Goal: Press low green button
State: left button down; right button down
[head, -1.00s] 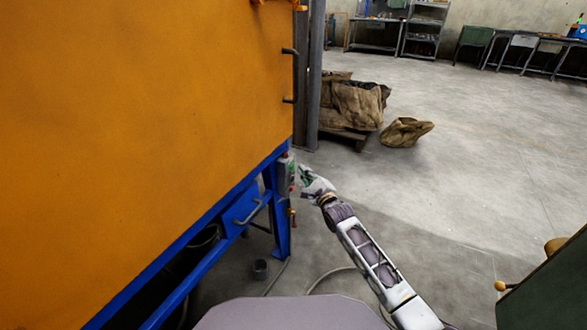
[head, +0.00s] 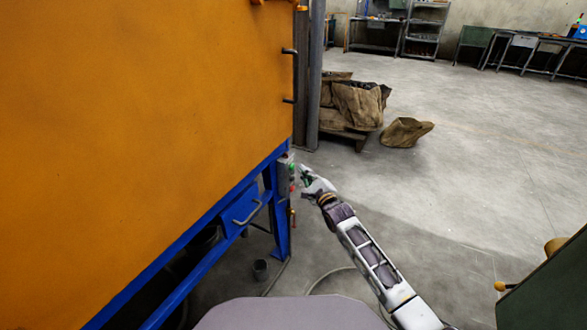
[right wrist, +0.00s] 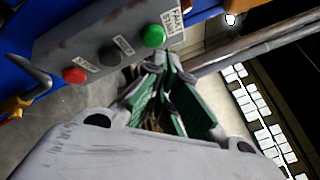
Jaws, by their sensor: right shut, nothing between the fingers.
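The green button (right wrist: 153,36) is a round dome on a grey control box (right wrist: 100,45), beside a label, in the right wrist view. In the head view the green button (head: 292,168) shows small on the side of the control box (head: 283,175). My right gripper (right wrist: 157,62) is shut and empty, with its fingertips close to the green button. I cannot tell whether they touch it. In the head view my right gripper (head: 304,178) is just right of the box. My left gripper is not in view.
A black button (right wrist: 110,56) and a red button (right wrist: 74,75) share the box with the green one. The box is on the blue frame (head: 280,215) under the large orange cabinet (head: 150,110). Sacks (head: 358,103) stand farther back. Floor at right is open.

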jog(key=shift+w+a, duration=0.45)
jog(key=shift+a, duration=0.35)
dwell(1.6)
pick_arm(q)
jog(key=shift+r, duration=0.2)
pick_arm(e)
jog(key=shift+s+d, duration=0.1)
jog(key=shift+d, duration=0.05)
pick_arm(q)
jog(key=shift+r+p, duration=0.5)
jog(key=shift+p, duration=0.2)
pick_arm(e)
jog(key=shift+s+d, duration=0.35)
jog(key=shift+d, duration=0.25)
